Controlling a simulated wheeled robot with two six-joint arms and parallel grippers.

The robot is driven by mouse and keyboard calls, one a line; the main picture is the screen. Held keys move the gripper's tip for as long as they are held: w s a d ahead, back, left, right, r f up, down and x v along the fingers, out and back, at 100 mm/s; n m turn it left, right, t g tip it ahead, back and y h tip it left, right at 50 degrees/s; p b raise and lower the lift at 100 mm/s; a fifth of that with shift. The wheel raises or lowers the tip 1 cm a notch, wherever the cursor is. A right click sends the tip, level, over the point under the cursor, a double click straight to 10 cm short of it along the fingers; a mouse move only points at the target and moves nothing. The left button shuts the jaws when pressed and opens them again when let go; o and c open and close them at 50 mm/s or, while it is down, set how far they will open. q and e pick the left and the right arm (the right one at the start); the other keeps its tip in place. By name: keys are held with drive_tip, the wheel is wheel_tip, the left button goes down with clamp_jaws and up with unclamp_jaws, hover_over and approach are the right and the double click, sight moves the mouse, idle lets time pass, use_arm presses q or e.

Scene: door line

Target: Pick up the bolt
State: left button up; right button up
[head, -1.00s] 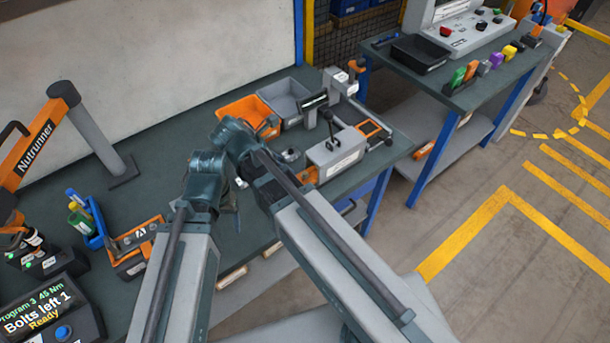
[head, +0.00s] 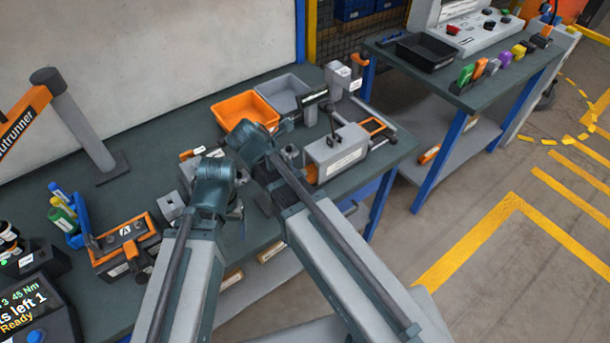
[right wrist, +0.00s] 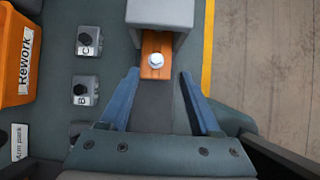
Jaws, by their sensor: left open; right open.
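The bolt (right wrist: 156,60) shows a pale, round head in the right wrist view. It sits on an orange block (right wrist: 153,43) at the front of a grey box (right wrist: 161,13). The box (head: 336,148) also stands on the bench in the head view; I cannot make out the bolt there. My right gripper (right wrist: 160,75) is open, its two blue fingers apart, with the bolt just ahead of the gap between them. Nothing is between the fingers. My left gripper (head: 238,213) is open, low over the bench's front, and partly hidden by its own arm.
An orange bin (head: 245,109) and a grey bin (head: 283,93) stand behind my arms. Small blocks marked C (right wrist: 88,41) and B (right wrist: 86,90) lie left of the right gripper. A nutrunner stand (head: 72,120) is at left. A second bench (head: 480,90) is at right.

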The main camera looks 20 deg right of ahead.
sight(303, 171)
use_arm(q)
drive_tip(key=f+b, duration=0.2)
drive_tip(key=d+f+b, duration=0.1)
drive_tip(key=shift+w+f, duration=0.25)
use_arm(e)
drive_tip(key=x, duration=0.4)
drive_tip(key=shift+w+d+f, duration=0.1)
drive_tip(key=shift+w, duration=0.3)
use_arm(q)
drive_tip(key=shift+d+f+b, duration=0.1)
drive_tip(key=shift+f+b, duration=0.25)
drive_tip(key=shift+b, duration=0.15)
use_arm(e)
drive_tip(key=shift+w+d+f, duration=0.1)
drive_tip(key=shift+d+f, duration=0.2)
drive_tip(key=shift+d, duration=0.05)
use_arm(q)
drive_tip(key=shift+r, duration=0.1)
use_arm(e)
drive_tip(key=shift+r, duration=0.1)
clamp_jaws()
